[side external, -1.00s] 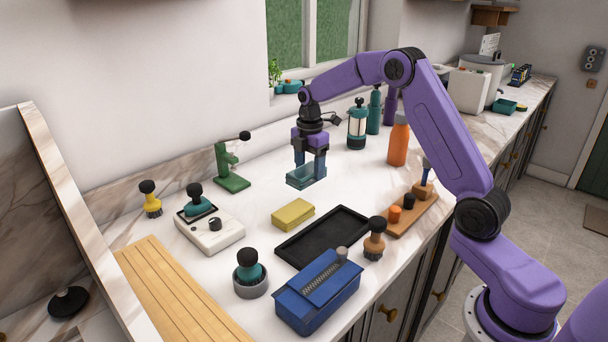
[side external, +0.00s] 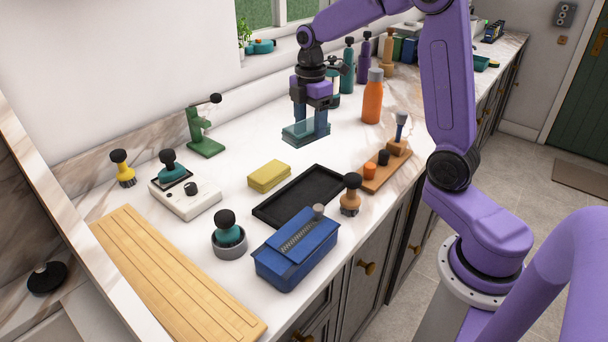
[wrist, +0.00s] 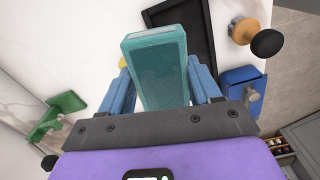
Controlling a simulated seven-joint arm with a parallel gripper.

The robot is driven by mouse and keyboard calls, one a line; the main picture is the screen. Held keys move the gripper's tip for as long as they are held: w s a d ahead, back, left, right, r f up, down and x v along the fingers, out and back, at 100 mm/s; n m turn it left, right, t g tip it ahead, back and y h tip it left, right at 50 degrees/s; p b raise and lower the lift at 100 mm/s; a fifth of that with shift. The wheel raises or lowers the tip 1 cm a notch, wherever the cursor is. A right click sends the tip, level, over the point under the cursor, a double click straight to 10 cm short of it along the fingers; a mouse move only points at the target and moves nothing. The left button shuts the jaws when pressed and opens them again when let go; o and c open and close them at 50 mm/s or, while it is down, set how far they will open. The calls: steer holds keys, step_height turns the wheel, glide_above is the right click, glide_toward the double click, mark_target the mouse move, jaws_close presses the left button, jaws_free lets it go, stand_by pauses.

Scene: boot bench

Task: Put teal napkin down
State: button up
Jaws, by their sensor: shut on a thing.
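The teal napkin (side external: 298,134) is a flat, folded block held between my gripper's blue fingers. My gripper (side external: 306,136) is shut on it, pointing down over the white marble counter (side external: 244,134), behind the yellow folded block and the black tray. In the wrist view the napkin (wrist: 160,72) fills the space between the two fingers, its far end pointing toward the tray. I cannot tell whether its underside touches the counter.
A yellow block (side external: 269,176) and a black tray (side external: 262,212) lie in front. A green stand (side external: 205,146) is left; an orange bottle (side external: 373,98) is right. A blue box (side external: 296,252) sits near the front edge. Bare counter lies left of my gripper.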

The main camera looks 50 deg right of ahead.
mark_target(304, 131)
steer(key=m, duration=0.1)
steer(key=a+m, duration=0.1)
steer(key=m, duration=0.2)
steer(key=shift+s+a+f+m, duration=0.15)
steer(key=shift+f+m, duration=0.15)
steer(key=shift+m, duration=0.1)
steer(key=m, duration=0.3)
steer(key=a+m, duration=0.1)
steer(key=shift+s+f, duration=0.2)
steer(key=shift+f, duration=0.05)
steer(key=m, duration=0.1)
steer(key=a+m, duration=0.1)
steer(key=m, duration=0.3)
steer(key=shift+s+a+f, duration=0.15)
steer(key=shift+s+f, duration=0.05)
steer(key=shift+f, duration=0.1)
steer(key=m, duration=0.2)
steer(key=shift+s+a+f+m, duration=0.15)
steer(key=shift+s+a+m, duration=0.05)
steer(key=shift+a+m, duration=0.2)
steer(key=s+a+f+m, duration=0.1)
steer(key=m, duration=0.4)
steer(key=a+f+m, duration=0.1)
steer(key=f+m, duration=0.1)
steer(key=m, duration=0.4)
steer(key=s+a+f+m, duration=0.1)
steer(key=a+f+m, duration=0.1)
steer(key=m, duration=0.4)
steer(key=shift+s, duration=0.3)
steer(key=shift+f, duration=2.55)
